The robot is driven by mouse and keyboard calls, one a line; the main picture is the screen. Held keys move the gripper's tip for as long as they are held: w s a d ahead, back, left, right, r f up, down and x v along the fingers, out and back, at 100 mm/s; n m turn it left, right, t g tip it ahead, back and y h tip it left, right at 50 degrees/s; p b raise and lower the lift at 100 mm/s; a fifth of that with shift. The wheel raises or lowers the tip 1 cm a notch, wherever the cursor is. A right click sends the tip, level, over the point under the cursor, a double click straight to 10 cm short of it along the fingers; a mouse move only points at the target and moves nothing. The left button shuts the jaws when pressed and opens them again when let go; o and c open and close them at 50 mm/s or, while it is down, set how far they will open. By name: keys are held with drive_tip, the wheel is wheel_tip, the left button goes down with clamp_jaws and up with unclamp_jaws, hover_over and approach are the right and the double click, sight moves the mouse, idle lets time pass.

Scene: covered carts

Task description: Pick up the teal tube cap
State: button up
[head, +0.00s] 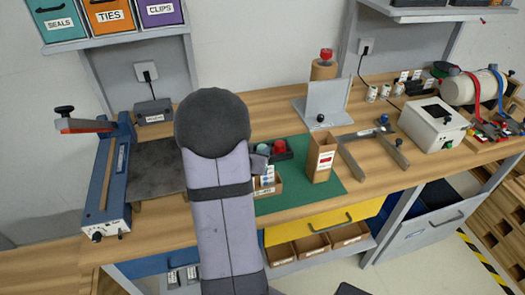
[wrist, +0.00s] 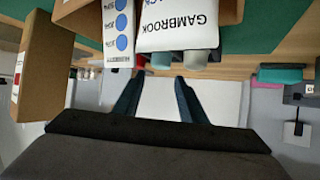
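In the wrist view, which is upside down, a teal tube cap (wrist: 164,59) shows partly behind a white GAMBROOK box (wrist: 180,25). A red cap (wrist: 140,64) and a grey cap (wrist: 196,60) flank it. In the head view a pale teal round top (head: 263,148), probably the same cap, sits beside a red one (head: 278,147) by a dark tray (head: 290,153). My gripper (wrist: 157,90) is open, with nothing seen between its fingers. The caps appear beyond the fingertips, apart from them. My arm hides most of the gripper in the head view.
A cardboard tray (head: 268,190) holding small boxes stands on the green mat (head: 310,194). A tall brown carton (head: 320,158) stands right of it. A blue sealer (head: 108,190) is at left.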

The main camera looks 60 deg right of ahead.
sight(262, 147)
drive_tip(key=shift+d, duration=0.1)
drive_tip(key=shift+f+p+x, duration=0.25)
drive_tip(key=shift+p+x, duration=0.3)
drive_tip(key=shift+x, duration=1.85)
drive_tip(key=c, duration=0.8)
